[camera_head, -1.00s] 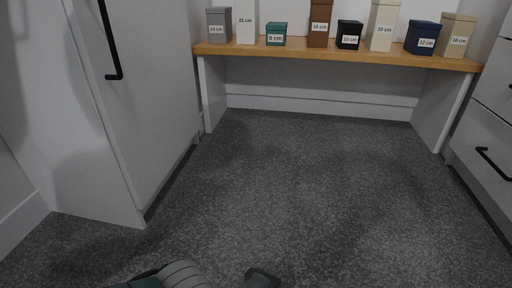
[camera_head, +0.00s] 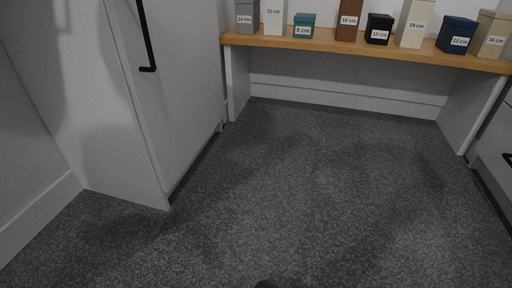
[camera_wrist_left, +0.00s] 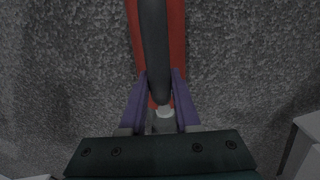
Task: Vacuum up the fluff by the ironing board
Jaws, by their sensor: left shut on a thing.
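In the left wrist view my left gripper (camera_wrist_left: 160,78) has its two purple fingers closed on a dark bar (camera_wrist_left: 154,40), which looks like the vacuum's handle. A red body (camera_wrist_left: 177,30) shows behind and beside the bar, above the grey carpet. In the head view only a small dark tip (camera_head: 266,284) shows at the bottom edge; I cannot tell what it belongs to. No fluff and no ironing board can be made out in either view. My right gripper is not in view.
A white cabinet (camera_head: 179,85) with a black handle stands at the left. A wooden shelf (camera_head: 360,49) with several labelled boxes is at the back, on white side panels. Drawers (camera_head: 493,150) stand at the right edge. The grey carpet (camera_head: 310,190) between them is clear.

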